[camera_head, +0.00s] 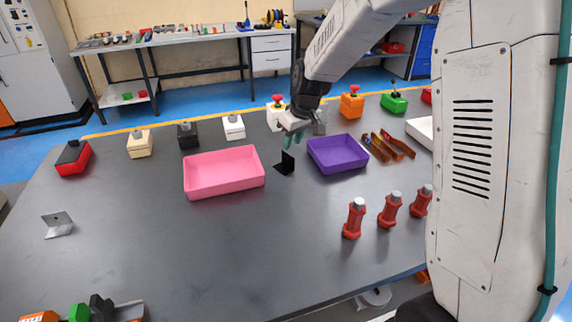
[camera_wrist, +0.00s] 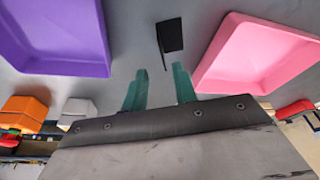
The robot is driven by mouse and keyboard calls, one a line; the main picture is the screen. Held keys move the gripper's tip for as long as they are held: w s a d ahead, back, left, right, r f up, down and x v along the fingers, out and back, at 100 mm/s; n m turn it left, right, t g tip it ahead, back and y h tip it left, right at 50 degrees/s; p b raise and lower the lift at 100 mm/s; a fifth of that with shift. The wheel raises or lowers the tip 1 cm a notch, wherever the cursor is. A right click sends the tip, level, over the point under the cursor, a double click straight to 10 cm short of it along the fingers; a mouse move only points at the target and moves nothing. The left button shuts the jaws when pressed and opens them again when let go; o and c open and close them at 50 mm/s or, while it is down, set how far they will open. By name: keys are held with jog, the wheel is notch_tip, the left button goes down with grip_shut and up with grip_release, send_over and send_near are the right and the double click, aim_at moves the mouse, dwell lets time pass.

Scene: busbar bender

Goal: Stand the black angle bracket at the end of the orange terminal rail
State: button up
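The black angle bracket (camera_head: 285,163) stands on the grey table between the pink and purple trays. It also shows in the wrist view (camera_wrist: 170,36), ahead of my fingertips. My gripper (camera_head: 292,141) is above and just behind the bracket in the head view. Its two green fingers are apart with nothing between them in the wrist view (camera_wrist: 161,72). At the bottom left edge of the head view, a partly cut-off row has an orange block (camera_head: 40,316), a green block (camera_head: 78,312) and a black block (camera_head: 101,307); it may be the terminal rail.
The pink tray (camera_head: 222,187) and purple tray (camera_head: 337,168) flank the bracket. A silver angle bracket (camera_head: 58,226) stands at left. Red bottle-like parts (camera_head: 354,219) stand at right. Switch boxes line the back. The table's front middle is clear.

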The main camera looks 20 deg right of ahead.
send_over(287, 166)
jog(key=f, duration=0.5)
jog(key=shift+s+d, duration=0.1)
jog(key=shift+d, duration=0.15)
jog(key=shift+r, duration=0.1)
grip_shut()
jog(key=shift+r, duration=0.15)
